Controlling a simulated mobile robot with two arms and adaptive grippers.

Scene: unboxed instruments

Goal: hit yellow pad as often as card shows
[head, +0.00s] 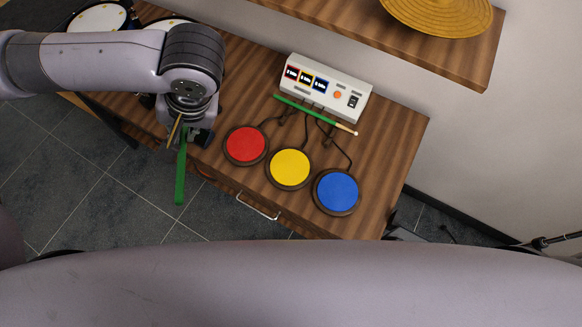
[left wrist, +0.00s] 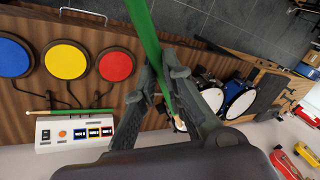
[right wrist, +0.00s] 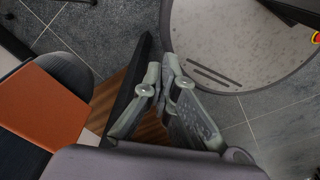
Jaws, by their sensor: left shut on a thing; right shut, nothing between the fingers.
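A red pad (head: 246,145), a yellow pad (head: 290,168) and a blue pad (head: 338,191) sit in a row on the wooden cabinet top. The yellow pad (left wrist: 66,58) is in the middle in the left wrist view too. Behind them a white box (head: 328,86) bears three small cards with red, yellow and blue borders; the yellow-bordered card (head: 305,78) is too small to read. My left gripper (head: 182,132) is shut on a green drumstick (head: 181,172), left of the red pad and clear of all pads. My right gripper (right wrist: 165,70) is shut and empty, away from the pads.
A second green drumstick (head: 310,112) lies along the front of the white box. Cables run from the pads towards the box. Drums (left wrist: 238,101) stand beyond the left gripper. A shelf with a cymbal (head: 440,12) overhangs at the back. A drawer handle (head: 257,206) juts from the front.

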